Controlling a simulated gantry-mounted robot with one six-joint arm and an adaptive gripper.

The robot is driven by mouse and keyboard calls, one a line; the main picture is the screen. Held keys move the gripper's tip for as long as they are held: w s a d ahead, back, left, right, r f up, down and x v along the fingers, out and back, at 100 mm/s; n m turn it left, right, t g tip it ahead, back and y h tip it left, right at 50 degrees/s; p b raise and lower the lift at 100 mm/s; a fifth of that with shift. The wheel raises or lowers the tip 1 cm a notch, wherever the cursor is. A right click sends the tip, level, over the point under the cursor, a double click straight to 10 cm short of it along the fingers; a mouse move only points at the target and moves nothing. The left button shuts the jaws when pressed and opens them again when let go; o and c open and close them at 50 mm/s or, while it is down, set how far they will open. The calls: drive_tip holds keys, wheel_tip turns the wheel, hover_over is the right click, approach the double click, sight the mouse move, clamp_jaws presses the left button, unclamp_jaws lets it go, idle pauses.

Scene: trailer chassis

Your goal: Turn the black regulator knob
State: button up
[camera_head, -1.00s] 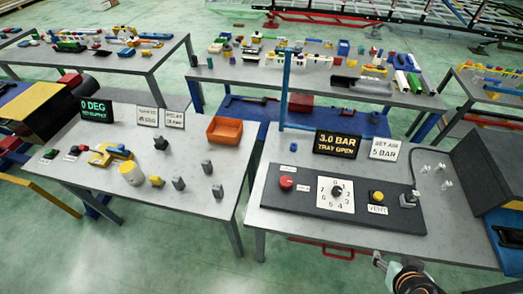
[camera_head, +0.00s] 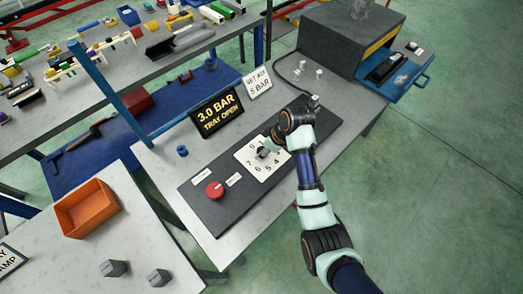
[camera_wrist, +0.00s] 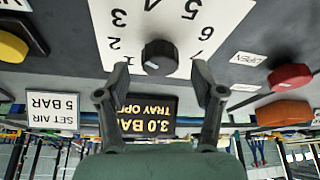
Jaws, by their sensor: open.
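The black regulator knob (camera_head: 263,153) sits on a white numbered dial plate (camera_head: 250,158) on the dark panel. In the wrist view the knob (camera_wrist: 160,58) is between and just beyond my fingertips, with the dial plate (camera_wrist: 170,20) behind it. My gripper (camera_wrist: 161,72) is open, one finger on each side of the knob, with a visible gap on both sides. I cannot tell its exact distance from the knob. A display reads 3.0 BAR, TRAY OPEN (camera_head: 216,111). A sign beside it reads SET AIR 5 BAR (camera_head: 258,83).
A red button (camera_head: 214,190) is left of the dial. A yellow button (camera_wrist: 12,47) shows in the wrist view; my arm hides it in the head view. A blue post (camera_head: 105,88) rises behind the table. A grey box with an open blue tray (camera_head: 395,78) stands at the right.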

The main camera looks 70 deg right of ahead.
drive_tip(key=shift+x, duration=0.95)
drive_tip(key=shift+w+r, duration=0.1)
drive_tip(key=c, duration=1.1)
drive_tip(key=shift+r+m+p, duration=0.15)
drive_tip(key=shift+m+p, duration=0.15)
drive_tip(key=shift+p, duration=0.25)
